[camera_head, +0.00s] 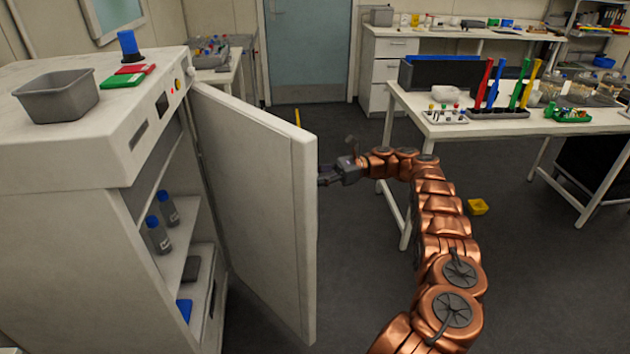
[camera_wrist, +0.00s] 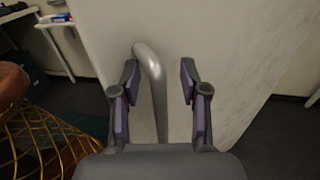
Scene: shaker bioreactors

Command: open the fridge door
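The fridge (camera_head: 70,200) stands at the left in the head view. Its white door (camera_head: 262,200) is swung wide open, showing shelves inside. My gripper (camera_head: 324,178) is at the outer face of the door, near its free edge. In the wrist view, the grey bar handle (camera_wrist: 152,75) runs between the two fingers of my gripper (camera_wrist: 159,78), closer to the left finger. The fingers are spread apart with a clear gap on the right of the handle, so it is not clamped. In the head view the handle is hidden behind the door.
Blue-capped bottles (camera_head: 158,235) stand on a fridge shelf. A grey bin (camera_head: 58,97) sits on top of the fridge. A white table (camera_head: 480,125) with racks and jars stands at the right. A yellow object (camera_head: 477,207) lies on the otherwise open floor.

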